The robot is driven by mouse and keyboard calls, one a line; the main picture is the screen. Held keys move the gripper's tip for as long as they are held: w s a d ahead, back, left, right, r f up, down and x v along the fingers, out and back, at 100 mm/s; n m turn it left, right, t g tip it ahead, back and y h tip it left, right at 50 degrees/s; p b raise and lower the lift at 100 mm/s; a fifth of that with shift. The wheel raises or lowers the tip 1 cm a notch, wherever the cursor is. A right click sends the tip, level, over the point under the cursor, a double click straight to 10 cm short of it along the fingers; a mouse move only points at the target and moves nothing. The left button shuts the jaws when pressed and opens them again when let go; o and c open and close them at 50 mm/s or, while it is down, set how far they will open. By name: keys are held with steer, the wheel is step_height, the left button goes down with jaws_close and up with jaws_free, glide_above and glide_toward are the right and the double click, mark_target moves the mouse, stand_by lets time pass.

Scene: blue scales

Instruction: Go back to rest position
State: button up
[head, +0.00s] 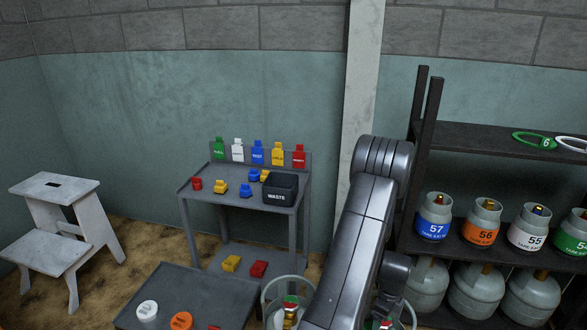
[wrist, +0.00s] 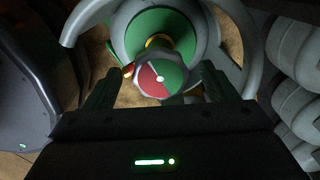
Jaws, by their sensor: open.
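In the wrist view my gripper (wrist: 158,76) is open, with one dark finger on each side of the picture's middle. Between and beyond the fingertips is a round red and green cap (wrist: 165,70) on a grey gas cylinder (wrist: 222,45) with a curved handle ring. The cap seems free of both fingers, though the left fingertip is close to a small red and yellow part at its edge. In the head view my arm crosses the lower middle and hides my gripper. A cylinder's collar ring (head: 274,286) shows left of the arm.
A dark shelf rack (head: 480,135) with numbered gas cylinders stands at right. A lower grey table (head: 205,290) is in front. A white step stool (head: 65,190) stands left, with bare floor between.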

steer(key=n, duration=0.7)
steer(key=shift+s, duration=0.15)
steer(key=n, duration=0.6)
steer(key=shift+s+n, duration=0.1)
steer(key=shift+n, duration=0.3)
